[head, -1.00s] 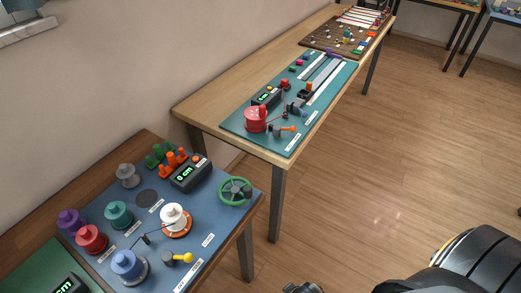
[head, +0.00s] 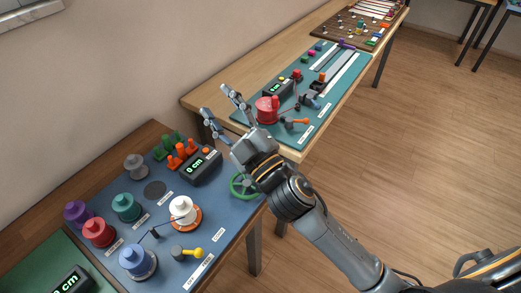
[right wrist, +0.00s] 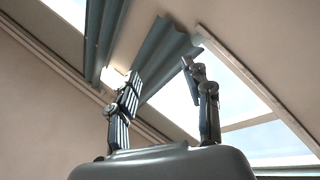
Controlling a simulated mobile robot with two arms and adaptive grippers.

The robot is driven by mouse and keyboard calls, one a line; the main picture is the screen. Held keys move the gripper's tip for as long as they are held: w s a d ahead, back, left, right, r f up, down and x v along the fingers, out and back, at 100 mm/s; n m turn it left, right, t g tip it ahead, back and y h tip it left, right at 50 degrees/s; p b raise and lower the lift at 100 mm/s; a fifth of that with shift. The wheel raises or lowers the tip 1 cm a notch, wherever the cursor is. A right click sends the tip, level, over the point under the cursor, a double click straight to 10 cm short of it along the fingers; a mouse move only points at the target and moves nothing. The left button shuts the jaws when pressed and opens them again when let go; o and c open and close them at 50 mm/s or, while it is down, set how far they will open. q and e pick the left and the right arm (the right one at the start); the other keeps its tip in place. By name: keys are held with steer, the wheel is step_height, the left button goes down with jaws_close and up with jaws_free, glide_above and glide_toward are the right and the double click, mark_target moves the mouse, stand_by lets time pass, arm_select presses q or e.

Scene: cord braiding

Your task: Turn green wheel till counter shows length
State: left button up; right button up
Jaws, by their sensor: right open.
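The green wheel (head: 238,187) lies flat at the right edge of the blue board, partly hidden by my right gripper and wrist. The counter (head: 196,168) is a dark box left of the wheel, and its green digits read 0 cm. My right gripper (head: 215,105) is above and behind the wheel in the head view, open and empty, with its fingers pointing up and away. In the right wrist view its two fingers (right wrist: 160,95) stand apart with only wall, curtain and window behind them. My left gripper is not in view.
The blue board (head: 215,215) holds several spools, including a white one (head: 183,210) and a blue one (head: 137,260), and a yellow-handled crank (head: 188,253). A teal board (head: 297,133) with a red spool (head: 267,109) lies on the table behind. Floor is free at right.

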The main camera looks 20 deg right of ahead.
steer(key=s+a+r+n+g+y, duration=0.4)
steer(key=a+r+n+g+y, duration=0.15)
steer(key=a+n+y, duration=0.5)
steer(key=s+a+f+n+g+y, duration=0.25)
steer(key=s+a+n+g, duration=0.2)
steer(key=n+g, duration=0.8)
steer(key=n+g+h, duration=0.3)
steer(key=n+h, duration=0.4)
steer(key=h, duration=1.4)
glide_above(247, 185)
steer(key=s+d, duration=0.3)
step_height(247, 185, down, 18)
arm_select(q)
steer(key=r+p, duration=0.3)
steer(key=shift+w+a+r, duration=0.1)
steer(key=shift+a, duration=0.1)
arm_select(e)
step_height(247, 185, down, 13)
steer(key=shift+f, duration=0.15)
steer(key=shift+c, duration=0.4)
steer(key=shift+d, duration=0.1)
jaws_close()
